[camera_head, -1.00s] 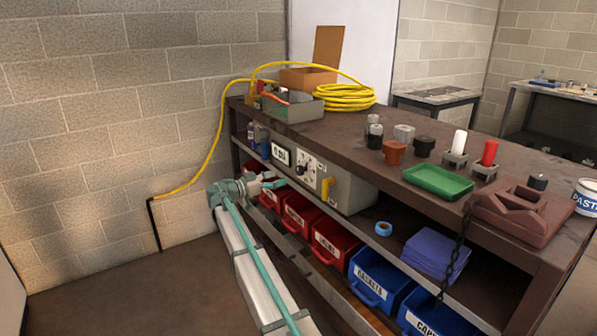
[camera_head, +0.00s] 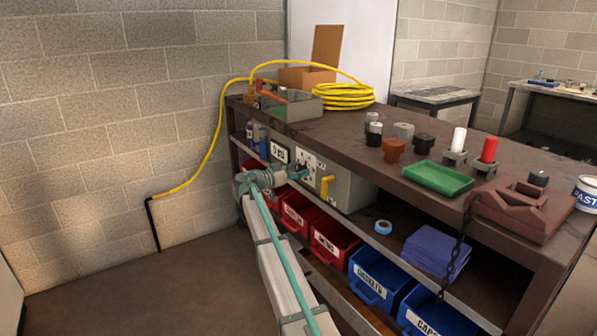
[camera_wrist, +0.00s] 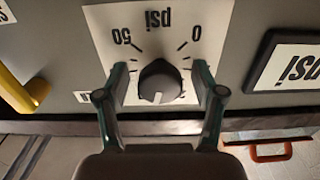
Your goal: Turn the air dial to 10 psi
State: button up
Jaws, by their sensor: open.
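The air dial (camera_wrist: 160,80) is a dark round knob on a white scale plate (camera_wrist: 150,22) marked "psi", 0 and 50, upside down in the wrist view. A white mark on the knob points down in that picture. My gripper (camera_wrist: 163,82) is open, with one finger on each side of the knob; contact is unclear. In the head view, my gripper (camera_head: 300,174) is at the grey box (camera_head: 350,187), in front of the white plate (camera_head: 309,164), and the knob is mostly hidden. A framed psi display (camera_head: 280,153) is left of the plate; its number is unclear.
A yellow lever (camera_head: 327,186) is on the box, right of the plate; it also shows in the wrist view (camera_wrist: 20,92). Red bins (camera_head: 333,241) and blue bins (camera_head: 378,276) sit below. The bench top (camera_head: 330,128) is above the box.

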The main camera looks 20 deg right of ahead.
jog(key=c, duration=1.2)
jog(key=shift+o, duration=0.2)
jog(key=shift+n, duration=0.4)
jog(key=n+p, duration=0.1)
jog(key=n, duration=0.2)
jog(key=shift+r+n+p, duration=0.15)
jog(key=shift+n+p, duration=0.25)
jog(key=n+p, duration=0.3)
jog(key=n, duration=0.2)
jog(key=shift+s+r, duration=0.1)
jog(key=n+p, duration=0.3)
jog(key=n, duration=0.2)
jog(key=shift+n+p, duration=1.65)
jog(key=shift+n, duration=0.55)
